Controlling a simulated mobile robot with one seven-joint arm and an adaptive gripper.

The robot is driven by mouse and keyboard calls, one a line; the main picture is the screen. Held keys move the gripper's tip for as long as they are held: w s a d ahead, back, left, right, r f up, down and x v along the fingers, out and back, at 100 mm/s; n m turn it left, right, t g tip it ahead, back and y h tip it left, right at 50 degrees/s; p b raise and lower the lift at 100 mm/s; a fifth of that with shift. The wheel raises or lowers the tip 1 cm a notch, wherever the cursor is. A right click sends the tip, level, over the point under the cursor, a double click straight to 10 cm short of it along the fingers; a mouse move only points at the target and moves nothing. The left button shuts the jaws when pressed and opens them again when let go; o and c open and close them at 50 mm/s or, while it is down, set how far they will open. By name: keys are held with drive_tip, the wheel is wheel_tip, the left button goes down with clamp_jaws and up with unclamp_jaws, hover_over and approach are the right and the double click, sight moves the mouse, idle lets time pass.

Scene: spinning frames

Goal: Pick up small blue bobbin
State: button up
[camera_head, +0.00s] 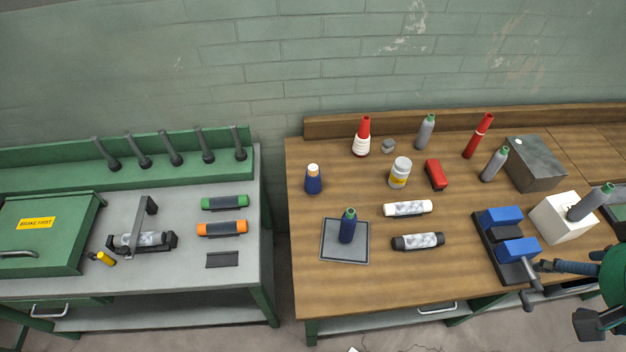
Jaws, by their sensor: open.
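A small dark blue bobbin (313,184) with a cream top stands upright near the left edge of the wooden table. A taller dark blue bobbin (347,230) with a green tip stands on a grey square mat (331,254) in front of it. My gripper (588,325) shows only in part at the lower right edge, dark below a green body. It is open, far to the right of both blue bobbins, and touches neither. Part of it is cut off by the picture edge.
Red, grey and white bobbins stand at the back of the wooden table (330,290). A blue-jawed vise (508,234), a white block (560,222) and a grey block (538,168) crowd its right side. A gap separates the grey-green bench (180,275) at left.

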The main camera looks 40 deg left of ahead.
drive_tip(key=w+a+r+n+g+p, duration=0.1)
drive_tip(key=w+a+n+g+p, duration=0.15)
drive_tip(key=w+a+n, duration=0.75)
drive_tip(key=w+a+f+n+y+p, duration=0.1)
drive_tip(key=w+a, duration=0.2)
drive_tip(key=a, duration=0.3)
drive_tip(key=w+a+f+n+p, duration=0.1)
drive_tip(key=w+a+n, duration=0.1)
drive_tip(key=w+a, duration=0.3)
drive_tip(key=n+g+h+p, duration=0.1)
drive_tip(key=n+g+p, duration=0.3)
drive_tip(key=n, duration=1.3)
hover_over(314, 167)
drive_tip(key=p, duration=0.1)
drive_tip(key=shift+t, duration=0.65)
drive_tip(key=f, duration=2.5)
drive_tip(key=shift+w+d+f, duration=0.2)
drive_tip(key=shift+w+d, duration=0.1)
drive_tip(key=shift+s+a+f, duration=0.25)
drive_tip(key=shift+a+f, duration=0.1)
drive_tip(key=shift+f, duration=0.05)
drive_tip(key=shift+f, duration=0.15)
